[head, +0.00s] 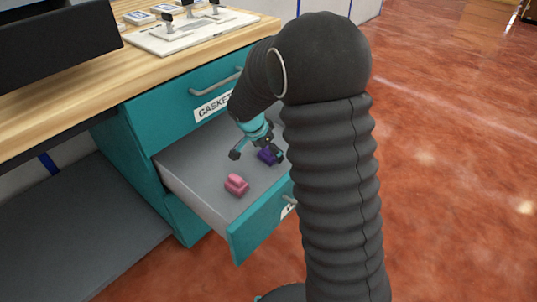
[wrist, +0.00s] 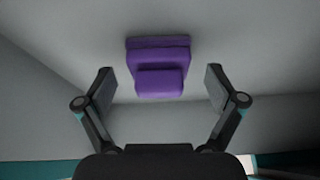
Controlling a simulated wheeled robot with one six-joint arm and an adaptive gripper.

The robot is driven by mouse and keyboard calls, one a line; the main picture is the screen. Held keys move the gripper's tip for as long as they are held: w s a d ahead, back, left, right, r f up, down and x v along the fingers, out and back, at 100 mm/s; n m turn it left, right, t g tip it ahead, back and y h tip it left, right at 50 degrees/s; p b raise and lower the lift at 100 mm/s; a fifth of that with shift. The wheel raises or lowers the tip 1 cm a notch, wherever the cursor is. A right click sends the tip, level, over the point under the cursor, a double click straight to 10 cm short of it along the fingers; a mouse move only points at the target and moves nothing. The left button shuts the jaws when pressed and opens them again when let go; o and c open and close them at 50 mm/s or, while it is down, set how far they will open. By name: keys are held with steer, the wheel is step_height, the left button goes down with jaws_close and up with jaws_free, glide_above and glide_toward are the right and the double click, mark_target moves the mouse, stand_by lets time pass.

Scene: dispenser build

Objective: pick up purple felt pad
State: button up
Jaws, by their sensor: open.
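The purple felt pad (wrist: 160,55) lies on the drawer floor, a flat block with a smaller raised block on it. In the head view the pad (head: 267,157) shows partly, beside a finger of my gripper. My gripper (head: 256,156) is open and empty, inside the open drawer. In the wrist view its two fingers (wrist: 159,82) are spread wide, with the pad ahead of and between them, and no contact shows.
A pink pad (head: 236,185) lies in the same open drawer (head: 195,166), nearer its front. A closed teal drawer (head: 180,108) with a label sits above, under the wooden worktop (head: 75,88). Red floor (head: 450,170) is clear at the right.

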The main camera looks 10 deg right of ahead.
steer(key=c, duration=1.3)
steer(key=shift+r, duration=0.1)
step_height(320, 180, up, 10)
steer(key=shift+f+p, duration=0.1)
steer(key=shift+p, duration=0.2)
